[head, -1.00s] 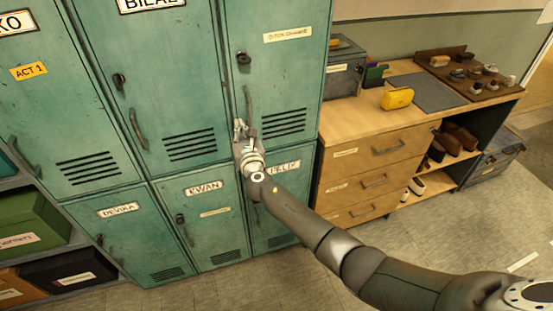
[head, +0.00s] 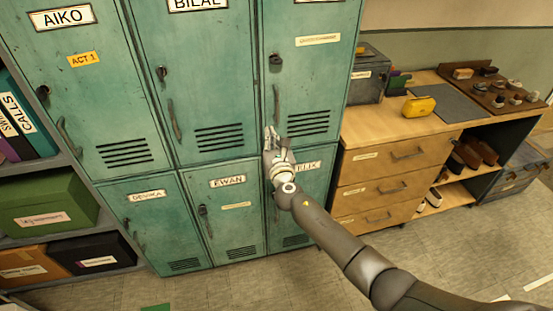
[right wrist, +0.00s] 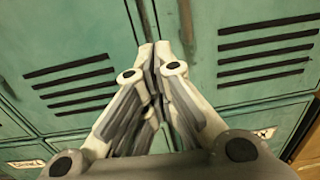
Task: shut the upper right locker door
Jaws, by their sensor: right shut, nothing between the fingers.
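The upper right locker door (head: 310,75) is green, with a dark lock, a blank-looking label, a long handle (head: 276,103) and vent slots. It looks flush with the locker front, with no clear gap at its edge. My right gripper (head: 269,134) is at the door's lower left corner, just below the handle. In the right wrist view its fingers (right wrist: 156,55) are shut and empty, pointing at the seam beside the door (right wrist: 265,75). I cannot tell whether the fingertips touch the door. My left gripper is out of view.
The BILAL door (head: 205,80) is directly left, with the EWAN door (head: 232,225) and another lower door (head: 312,190) underneath. A wooden drawer unit (head: 400,185) stands close on the right. Open shelves with boxes (head: 45,205) are on the left. The floor in front is clear.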

